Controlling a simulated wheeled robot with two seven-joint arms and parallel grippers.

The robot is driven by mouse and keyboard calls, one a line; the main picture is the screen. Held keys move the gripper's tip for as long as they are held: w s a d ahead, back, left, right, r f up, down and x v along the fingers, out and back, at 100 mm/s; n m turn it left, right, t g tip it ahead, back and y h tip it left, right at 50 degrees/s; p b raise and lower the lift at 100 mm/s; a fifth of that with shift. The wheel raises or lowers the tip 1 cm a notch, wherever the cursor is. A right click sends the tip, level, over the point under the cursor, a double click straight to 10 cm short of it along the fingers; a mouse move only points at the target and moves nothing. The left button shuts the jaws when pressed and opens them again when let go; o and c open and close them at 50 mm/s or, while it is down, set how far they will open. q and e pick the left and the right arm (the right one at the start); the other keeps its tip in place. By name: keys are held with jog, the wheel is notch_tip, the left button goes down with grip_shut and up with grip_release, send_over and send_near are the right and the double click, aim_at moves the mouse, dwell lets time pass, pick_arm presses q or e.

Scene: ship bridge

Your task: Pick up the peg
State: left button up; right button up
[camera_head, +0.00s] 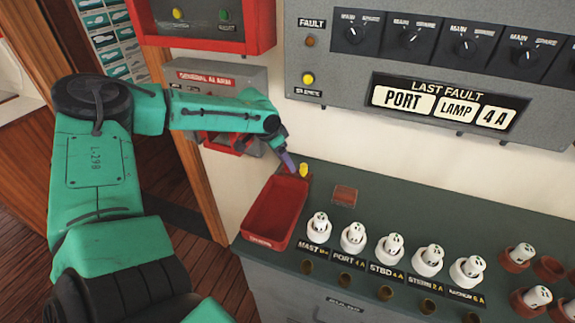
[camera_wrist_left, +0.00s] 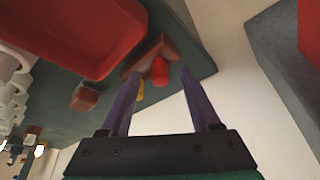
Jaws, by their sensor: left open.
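A small yellow peg (camera_head: 303,170) stands upright at the back edge of the green console top, behind the red tray. In the left wrist view a red peg-like piece (camera_wrist_left: 160,71) sits at a reddish-brown block (camera_wrist_left: 150,52), with a yellow piece (camera_wrist_left: 141,91) close by, partly behind a finger. My left gripper (camera_head: 290,165) has purple fingers and is open and empty, right beside the yellow peg. In the left wrist view the red piece lies between the fingertips (camera_wrist_left: 160,80), not gripped. My right gripper is out of view.
A small brown block (camera_head: 345,196) lies on the console top (camera_head: 420,205). The wall, a grey alarm box (camera_head: 215,78) and the fault panel (camera_head: 450,60) stand close behind.

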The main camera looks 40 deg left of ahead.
pick_arm(q)
jog(key=shift+w+f, duration=0.25)
jog(key=shift+f, duration=0.1)
grip_shut()
